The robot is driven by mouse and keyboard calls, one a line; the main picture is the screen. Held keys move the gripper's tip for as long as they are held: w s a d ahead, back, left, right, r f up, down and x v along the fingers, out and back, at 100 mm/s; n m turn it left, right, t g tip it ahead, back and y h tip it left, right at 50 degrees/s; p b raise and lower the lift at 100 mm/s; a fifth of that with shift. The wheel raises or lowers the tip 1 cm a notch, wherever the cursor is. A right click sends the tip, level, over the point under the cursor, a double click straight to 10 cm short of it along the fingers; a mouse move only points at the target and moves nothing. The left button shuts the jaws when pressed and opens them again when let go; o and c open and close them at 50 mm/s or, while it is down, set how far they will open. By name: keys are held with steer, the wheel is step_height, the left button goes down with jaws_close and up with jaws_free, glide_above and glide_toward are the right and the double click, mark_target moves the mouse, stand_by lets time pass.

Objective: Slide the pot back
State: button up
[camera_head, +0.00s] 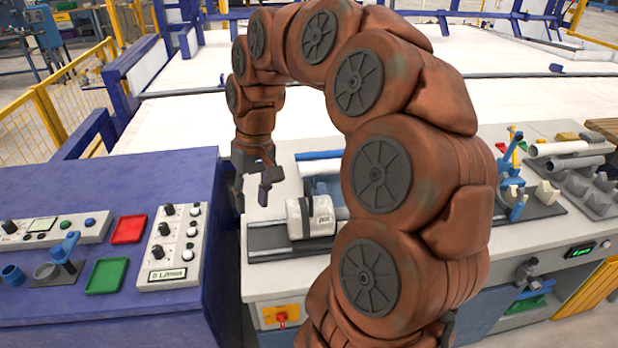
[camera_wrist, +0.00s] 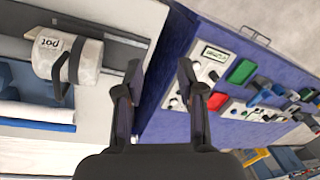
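The pot (camera_head: 311,216) is a white cylinder lying on its side, with "pot" printed in black and a dark band or handle. It sits on a dark grey rail plate (camera_head: 270,238) on the white workbench. The pot also shows at the upper left of the wrist view (camera_wrist: 70,58). My gripper (camera_head: 254,192) is open and empty, pointing down to the left of the pot and apart from it. In the wrist view my gripper's fingers (camera_wrist: 160,75) are spread over the gap between the white bench and the blue bench, with nothing between them.
A blue bench (camera_head: 120,215) on the left bears a red tray (camera_head: 129,229), a green tray (camera_head: 107,276) and knob panels. Pipes (camera_head: 558,148) and grey holders stand on the white bench at right. A blue bar (camera_head: 318,155) lies behind the pot. My arm hides the bench middle.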

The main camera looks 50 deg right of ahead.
steer(key=w+d+m, duration=0.2)
steer(key=w+d, duration=0.1)
steer(key=d, duration=0.6)
steer(key=m+t+p, duration=0.1)
steer(key=m+p, duration=0.1)
steer(key=m, duration=0.1)
glide_toward(309, 211)
steer(key=w+d+r, duration=0.3)
steer(key=w+d, duration=0.1)
steer(key=shift+w+a+f+p, duration=0.1)
steer(key=shift+a+f+p, duration=0.25)
steer(key=shift+f, duration=0.8)
steer(key=shift+w+a+f+p, duration=0.1)
steer(key=shift+a+f+p, duration=0.2)
steer(key=shift+f, duration=0.9)
steer(key=shift+w+a+f+p, duration=0.1)
steer(key=shift+a+f+p, duration=0.2)
steer(key=shift+f, duration=0.85)
jaws_close()
